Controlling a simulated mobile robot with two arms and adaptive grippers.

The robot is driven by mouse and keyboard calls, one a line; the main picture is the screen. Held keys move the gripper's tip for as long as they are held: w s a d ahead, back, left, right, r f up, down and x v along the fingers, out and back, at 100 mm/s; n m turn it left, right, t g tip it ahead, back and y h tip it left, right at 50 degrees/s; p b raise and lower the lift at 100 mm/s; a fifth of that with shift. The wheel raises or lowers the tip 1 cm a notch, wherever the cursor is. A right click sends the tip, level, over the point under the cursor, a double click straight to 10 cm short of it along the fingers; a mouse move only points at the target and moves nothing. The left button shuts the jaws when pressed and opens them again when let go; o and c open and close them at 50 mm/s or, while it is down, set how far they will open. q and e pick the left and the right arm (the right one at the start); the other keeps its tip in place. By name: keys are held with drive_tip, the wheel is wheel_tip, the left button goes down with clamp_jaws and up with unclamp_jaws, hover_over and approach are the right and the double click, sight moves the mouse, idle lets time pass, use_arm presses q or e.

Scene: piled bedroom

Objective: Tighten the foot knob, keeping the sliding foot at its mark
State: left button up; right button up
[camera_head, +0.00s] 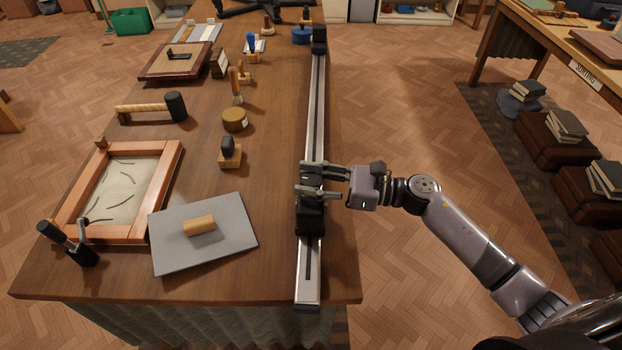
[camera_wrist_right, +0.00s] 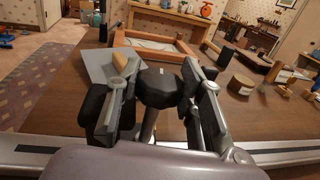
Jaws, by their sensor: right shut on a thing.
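A long metal rail (camera_head: 314,115) lies along the right side of the wooden table. The black sliding foot (camera_head: 310,217) sits on the rail toward its near end. My right gripper (camera_head: 308,179) reaches in from the right over the rail, just beyond the foot's main block. In the right wrist view the black foot knob (camera_wrist_right: 160,87) stands between its two fingers, and the gripper is shut on it. In the head view the fingers hide the knob. I cannot make out the foot's mark. My left gripper is not in view.
Left of the rail lie a grey board (camera_head: 235,240) with a wooden roll, a wood-framed sand tray (camera_head: 73,210), a mallet (camera_head: 150,108) and several wooden-handled tools. A black fixture (camera_head: 319,40) sits at the rail's far end.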

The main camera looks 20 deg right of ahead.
drive_tip(key=shift+s+m+t, duration=0.1)
drive_tip(key=shift+m+t, duration=0.2)
drive_tip(key=shift+t, duration=0.1)
drive_tip(key=m+t+h+p, duration=0.1)
drive_tip(key=m+t+h, duration=0.1)
drive_tip(key=shift+r+t, duration=0.1)
drive_tip(key=shift+t, duration=0.2)
drive_tip(key=m+t+h+p, duration=0.3)
drive_tip(key=h, duration=0.1)
drive_tip(key=shift+r+m+t, duration=0.15)
drive_tip(key=shift+m+t, duration=0.15)
drive_tip(key=m+t+h+p, duration=0.1)
drive_tip(key=h, duration=0.2)
drive_tip(key=shift+a+m+p, duration=0.1)
drive_tip(key=shift+m+p, duration=0.3)
drive_tip(key=m+t+h, duration=0.1)
drive_tip(key=m+h, duration=0.1)
drive_tip(key=shift+h+p, duration=0.3)
drive_tip(key=shift+p, duration=0.1)
drive_tip(key=h, duration=0.1)
drive_tip(key=m+h, duration=0.1)
drive_tip(key=shift+f+m+t+h, duration=0.2)
drive_tip(key=shift+m+t+h, duration=0.1)
drive_tip(key=shift+t+h, duration=0.1)
drive_tip(key=shift+m+h, duration=1.4)
drive_tip(key=shift+h, duration=1.1)
